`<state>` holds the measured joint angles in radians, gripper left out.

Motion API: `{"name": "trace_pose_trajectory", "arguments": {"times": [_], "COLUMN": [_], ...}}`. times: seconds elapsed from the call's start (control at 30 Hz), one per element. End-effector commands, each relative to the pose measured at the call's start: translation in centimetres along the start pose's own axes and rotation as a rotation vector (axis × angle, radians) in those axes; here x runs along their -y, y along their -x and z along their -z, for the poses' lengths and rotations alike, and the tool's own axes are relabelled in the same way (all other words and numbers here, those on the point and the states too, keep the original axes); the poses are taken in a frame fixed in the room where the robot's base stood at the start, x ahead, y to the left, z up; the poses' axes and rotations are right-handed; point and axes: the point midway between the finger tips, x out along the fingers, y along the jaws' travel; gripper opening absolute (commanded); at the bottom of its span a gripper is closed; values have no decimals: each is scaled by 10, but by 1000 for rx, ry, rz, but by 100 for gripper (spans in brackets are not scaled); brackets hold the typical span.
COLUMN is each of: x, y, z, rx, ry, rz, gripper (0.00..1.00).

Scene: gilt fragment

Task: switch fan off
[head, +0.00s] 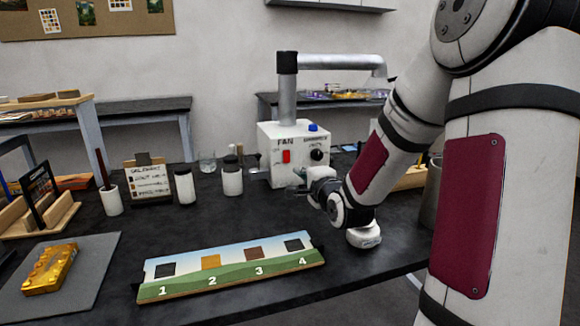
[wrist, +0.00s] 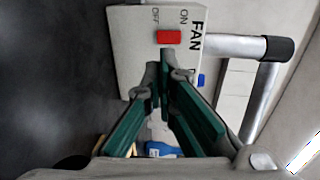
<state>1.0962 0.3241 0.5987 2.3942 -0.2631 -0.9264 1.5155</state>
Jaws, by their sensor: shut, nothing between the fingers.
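The white fan box (head: 267,150) stands on the black bench, with a metal pipe rising from its top. Its front carries the label FAN and a red switch (head: 286,156). In the wrist view, the box (wrist: 130,55) appears turned sideways, and the red switch (wrist: 169,37) sits beside the OFF and ON labels. I cannot tell which way the switch is set. My gripper (head: 300,188) is low in front of the box. In the wrist view my gripper (wrist: 160,72) is shut and empty, its fingertips just below the switch in the picture; contact is unclear.
A black knob (head: 317,155) and a blue button (head: 313,127) are on the fan box. White jars (head: 232,181) and a glass beaker (head: 207,162) stand left of it. A numbered board (head: 230,277) lies in front. A gold fragment (head: 50,268) rests on a grey mat.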

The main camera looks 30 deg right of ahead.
Motion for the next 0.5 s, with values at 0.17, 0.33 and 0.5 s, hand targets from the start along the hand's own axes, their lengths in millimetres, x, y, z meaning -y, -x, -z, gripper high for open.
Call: {"name": "trace_pose_trajectory", "arguments": {"times": [0.17,0.33,0.5], "x": [-2,-2,-2], "y": [-37,-70,-96], "z": [0,-1,-1], "rx": [1,2,2], "ry": [-2,-1,0], "rz": [2,2,0], "gripper": [0,0,0]}}
